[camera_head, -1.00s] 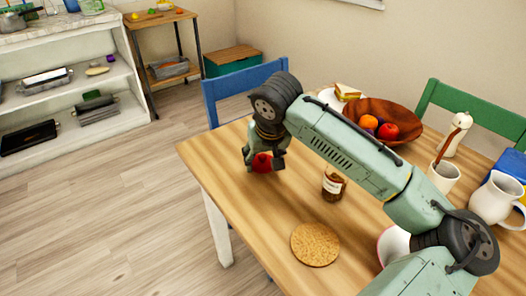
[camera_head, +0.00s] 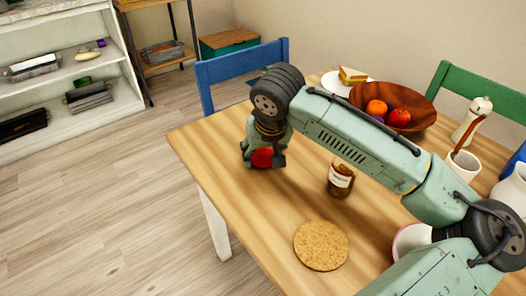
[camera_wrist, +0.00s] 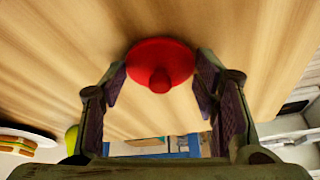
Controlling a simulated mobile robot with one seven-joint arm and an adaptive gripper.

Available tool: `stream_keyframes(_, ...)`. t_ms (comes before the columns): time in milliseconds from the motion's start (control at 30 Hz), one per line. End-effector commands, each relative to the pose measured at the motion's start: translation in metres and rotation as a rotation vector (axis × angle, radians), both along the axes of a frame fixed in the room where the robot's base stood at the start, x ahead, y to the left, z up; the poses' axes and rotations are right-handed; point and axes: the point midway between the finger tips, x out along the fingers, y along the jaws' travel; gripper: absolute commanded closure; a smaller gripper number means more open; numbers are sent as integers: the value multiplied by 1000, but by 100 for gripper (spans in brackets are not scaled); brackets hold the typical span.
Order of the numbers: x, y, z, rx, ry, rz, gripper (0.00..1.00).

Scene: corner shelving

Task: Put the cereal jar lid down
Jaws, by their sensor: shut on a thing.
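The red lid (camera_head: 262,158) is at my gripper near the table's far left corner, partly hidden by the fingers in the head view. In the wrist view the round red lid (camera_wrist: 161,60) shows with its knob towards me. My gripper (camera_wrist: 161,78) has its fingers on either side of the lid and is shut on it. In the head view my gripper (camera_head: 264,160) points down at the wooden table (camera_head: 225,165). I cannot tell whether the lid touches the tabletop or is just above it.
A labelled brown jar (camera_head: 341,180) and a round cork mat (camera_head: 321,245) stand right of and nearer than my gripper. A wooden fruit bowl (camera_head: 425,112) and a sandwich plate (camera_head: 337,84) are behind. A blue chair (camera_head: 225,68) is at the far edge. The near left tabletop is clear.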

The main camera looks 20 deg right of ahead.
Motion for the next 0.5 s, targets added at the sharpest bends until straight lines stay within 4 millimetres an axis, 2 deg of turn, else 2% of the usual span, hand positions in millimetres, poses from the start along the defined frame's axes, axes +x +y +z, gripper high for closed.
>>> stream_keyframes(67, 0, 0, -4, 2, 0, 1, 64)
stream_keyframes(100, 0, 0, -3, 1, 0, 0, 43)
stream_keyframes(367, 0, 0, -3, 1, 0, 0, 26)
stream_keyframes(500, 0, 0, -3, 0, 0, 0, 24)
